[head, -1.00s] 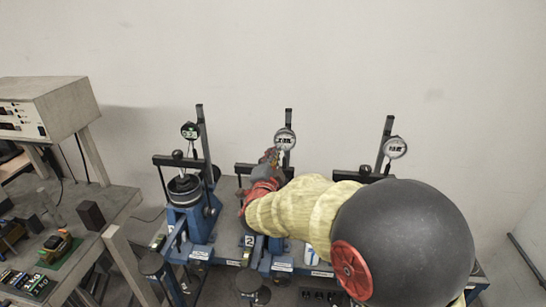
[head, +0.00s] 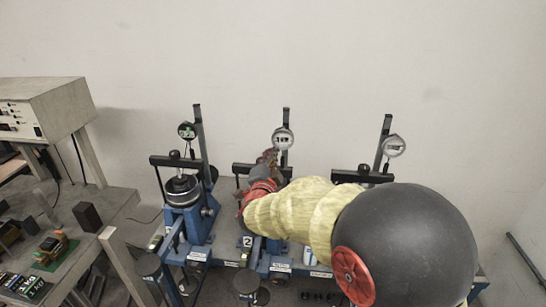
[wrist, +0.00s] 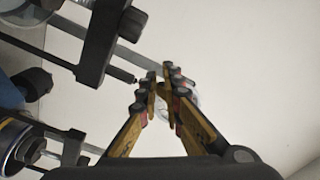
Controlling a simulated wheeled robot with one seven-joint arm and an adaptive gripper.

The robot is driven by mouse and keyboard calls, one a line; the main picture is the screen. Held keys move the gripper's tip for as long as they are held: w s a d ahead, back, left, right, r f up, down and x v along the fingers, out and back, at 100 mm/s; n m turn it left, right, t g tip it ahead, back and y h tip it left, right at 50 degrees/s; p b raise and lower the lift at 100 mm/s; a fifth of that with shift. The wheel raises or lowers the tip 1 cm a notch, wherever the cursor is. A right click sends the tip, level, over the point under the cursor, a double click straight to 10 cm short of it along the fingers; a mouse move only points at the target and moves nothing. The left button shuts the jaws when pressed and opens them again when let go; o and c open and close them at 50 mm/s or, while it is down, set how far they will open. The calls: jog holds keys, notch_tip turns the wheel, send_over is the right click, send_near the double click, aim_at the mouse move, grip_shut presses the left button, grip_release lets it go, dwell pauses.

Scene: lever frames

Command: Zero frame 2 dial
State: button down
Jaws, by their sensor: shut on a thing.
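The frame 2 dial (head: 283,138) is a round, pale-faced gauge on the upright post of the middle blue lever frame, above the "2" label (head: 247,241). Its reading is too small to make out. My gripper (head: 271,155) is at the dial's lower left edge, with my arm covering much of the frame below. In the wrist view, the yellow and black fingers (wrist: 161,92) come together at the tips, in front of the pale round dial (wrist: 191,96). The fingers hide the exact contact on the dial.
Another lever frame with a dark, green-lit dial (head: 186,130) stands to the left. One with a pale dial (head: 393,146) stands to the right. Black lever bars lie close beside my fingers in the wrist view. A bench (head: 122,205) with instruments is at far left.

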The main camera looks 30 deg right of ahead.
jog(key=v, duration=0.3)
jog(key=b+v, duration=0.1)
jog(key=v, duration=0.1)
jog(key=shift+s+a+f, duration=0.15)
jog(key=shift+a+f, duration=0.15)
jog(key=shift+a, duration=0.05)
jog(key=shift+d+r, duration=0.1)
